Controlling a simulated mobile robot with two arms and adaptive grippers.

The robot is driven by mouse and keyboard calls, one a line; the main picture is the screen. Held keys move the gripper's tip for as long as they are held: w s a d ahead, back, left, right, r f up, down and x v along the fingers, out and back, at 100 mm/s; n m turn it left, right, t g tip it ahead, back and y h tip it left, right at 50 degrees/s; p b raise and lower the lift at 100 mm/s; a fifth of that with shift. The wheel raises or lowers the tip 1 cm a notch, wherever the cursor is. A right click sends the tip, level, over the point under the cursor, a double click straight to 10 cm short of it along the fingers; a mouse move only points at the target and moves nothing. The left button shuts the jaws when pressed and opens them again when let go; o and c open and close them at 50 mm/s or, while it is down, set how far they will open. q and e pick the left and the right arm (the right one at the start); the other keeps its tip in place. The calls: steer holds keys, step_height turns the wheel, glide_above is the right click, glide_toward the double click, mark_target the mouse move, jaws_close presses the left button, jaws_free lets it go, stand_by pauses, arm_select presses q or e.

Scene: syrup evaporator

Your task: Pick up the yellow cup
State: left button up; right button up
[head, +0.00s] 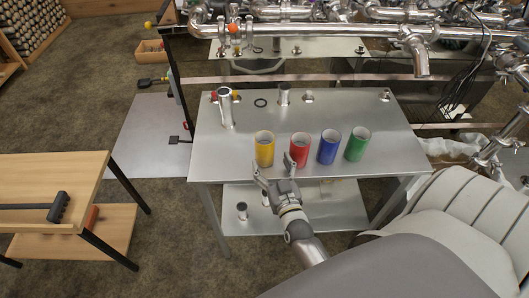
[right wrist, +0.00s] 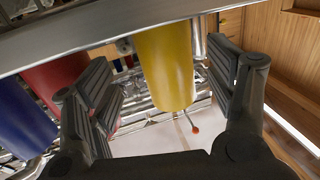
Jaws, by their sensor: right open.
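The yellow cup (head: 264,149) stands upright near the front edge of the steel table, at the left end of a row of cups. My right gripper (head: 272,168) is open and empty at the table's front edge, just in front of the yellow cup. In the right wrist view the yellow cup (right wrist: 165,65) shows upside down, in the gap between the two open fingers (right wrist: 160,85). I cannot tell whether either finger touches it. My left gripper is not in view.
A red cup (head: 299,150) stands close to the right of the yellow one, then a blue cup (head: 328,147) and a green cup (head: 357,144). A metal cylinder (head: 225,107) stands behind left. The steel table (head: 215,160) is bare left of the yellow cup.

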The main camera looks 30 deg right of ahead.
mark_target(267, 157)
steer(key=x, duration=0.2)
steer(key=b+x, duration=0.1)
steer(key=x, duration=0.1)
steer(key=b+x, duration=0.1)
steer(key=x, duration=0.1)
steer(key=shift+w+a, duration=0.15)
steer(key=shift+a, duration=0.1)
steer(key=shift+c, duration=0.8)
steer(key=c, duration=1)
